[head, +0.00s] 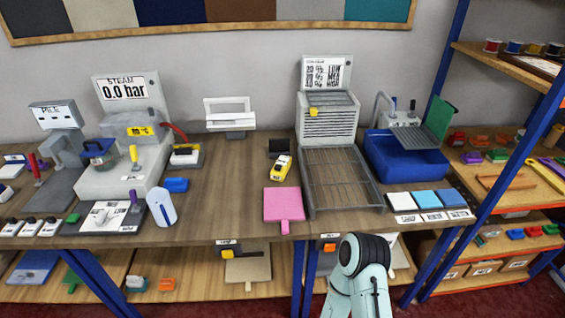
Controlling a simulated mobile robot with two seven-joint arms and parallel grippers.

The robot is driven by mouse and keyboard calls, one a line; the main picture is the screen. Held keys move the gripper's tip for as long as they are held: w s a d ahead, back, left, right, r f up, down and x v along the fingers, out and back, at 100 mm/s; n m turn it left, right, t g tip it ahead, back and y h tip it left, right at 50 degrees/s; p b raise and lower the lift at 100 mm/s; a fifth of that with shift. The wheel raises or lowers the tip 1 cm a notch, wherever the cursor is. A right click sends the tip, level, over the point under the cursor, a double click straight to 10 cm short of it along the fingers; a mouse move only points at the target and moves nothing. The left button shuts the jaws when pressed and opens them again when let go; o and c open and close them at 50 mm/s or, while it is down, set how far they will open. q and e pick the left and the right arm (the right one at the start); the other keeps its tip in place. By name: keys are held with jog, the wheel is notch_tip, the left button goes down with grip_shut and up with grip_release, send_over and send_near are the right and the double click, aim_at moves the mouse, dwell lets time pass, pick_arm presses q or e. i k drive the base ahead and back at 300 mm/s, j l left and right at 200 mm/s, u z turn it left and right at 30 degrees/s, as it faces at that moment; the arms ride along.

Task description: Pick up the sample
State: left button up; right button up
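A flat pink square piece (283,203) with a short tab at its front lies on the bench near the front edge, left of the wire rack. It may be the sample, but I cannot tell for sure. One of my arm links shows at the bottom, in front of the bench, with no fingers visible. Neither of my grippers is in view.
A grey machine with a wire rack (341,180) stands right of the pink piece. A blue basin (405,163) is at the back right. A steam unit (125,168) fills the left. A yellow tool (281,167) lies behind the pink piece. A blue-posted shelf bounds the right.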

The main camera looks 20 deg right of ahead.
aim_at(285, 206)
jog(key=i+l, duration=0.1)
jog(key=i, duration=0.15)
jog(key=i+l+z, duration=0.1)
jog(key=z, duration=0.3)
jog(key=i+z, duration=0.3)
jog(key=z, duration=0.15)
